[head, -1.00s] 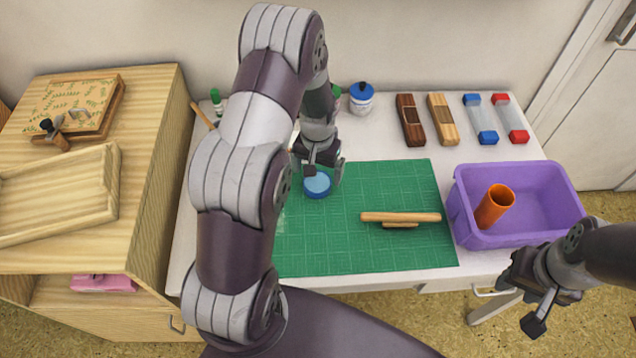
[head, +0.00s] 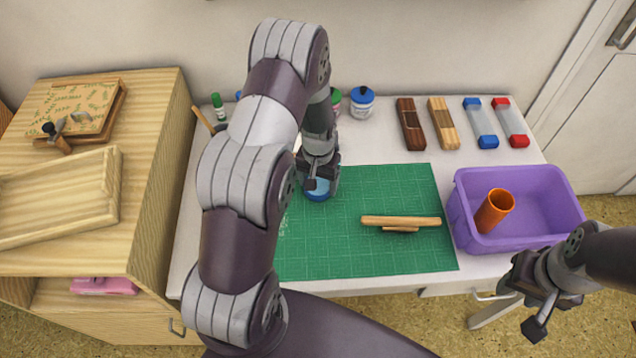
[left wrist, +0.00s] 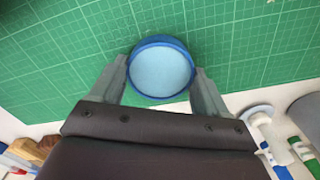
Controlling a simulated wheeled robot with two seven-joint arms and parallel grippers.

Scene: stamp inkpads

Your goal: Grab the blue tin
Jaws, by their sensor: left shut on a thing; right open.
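The blue tin (head: 318,190) is round with a light blue top and a darker blue rim. It is on the green cutting mat (head: 350,245), near the mat's back edge, partly hidden by my left gripper (head: 320,180). In the left wrist view the tin (left wrist: 161,68) sits between the two fingers of my left gripper (left wrist: 160,82), one against each side. The left gripper is shut on the tin. My right gripper (head: 538,312) is open and empty, in front of the table at the lower right.
A wooden tool (head: 400,222) lies on the mat. A purple bin (head: 535,210) holding an orange cup (head: 494,211) stands at the right. Blocks and bottles, including a blue-lidded jar (head: 361,103), line the back. A wooden cabinet (head: 150,150) stands left.

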